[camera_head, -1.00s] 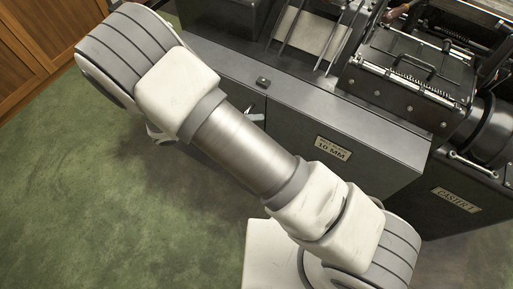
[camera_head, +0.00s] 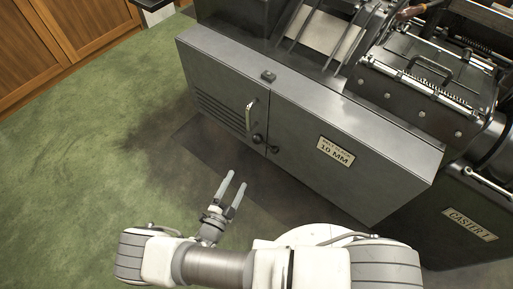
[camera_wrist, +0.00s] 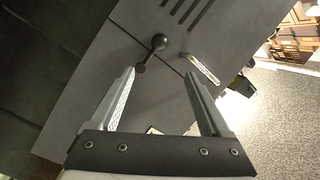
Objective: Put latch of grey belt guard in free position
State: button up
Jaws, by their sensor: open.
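The grey belt guard (camera_head: 215,100) is the louvred panel at the left of the machine's front, with an upright metal handle (camera_head: 251,115). It sits flush along a seam with the panel to its right. Its dark latch (camera_head: 257,138) is low by the seam, below the handle; a second dark knob shows just right of the seam. In the wrist view the latch (camera_wrist: 159,41) is a short dark arm with a round knob, lying across the seam. My gripper (camera_head: 234,180) is open and empty, in front of and apart from the guard. In the wrist view its fingertips (camera_wrist: 160,73) point toward the latch area.
The right panel carries a "10 MM" plate (camera_head: 335,151). The caster machine (camera_head: 425,85) rises behind. Green carpet (camera_head: 90,150) is clear at left, with wooden cabinets (camera_head: 75,30) beyond.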

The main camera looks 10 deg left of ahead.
aim_at(256, 143)
jog(key=b+x, duration=0.2)
jog(key=x, duration=1.5)
jog(key=shift+w+b, duration=0.15)
jog(key=shift+b, duration=0.25)
grip_shut()
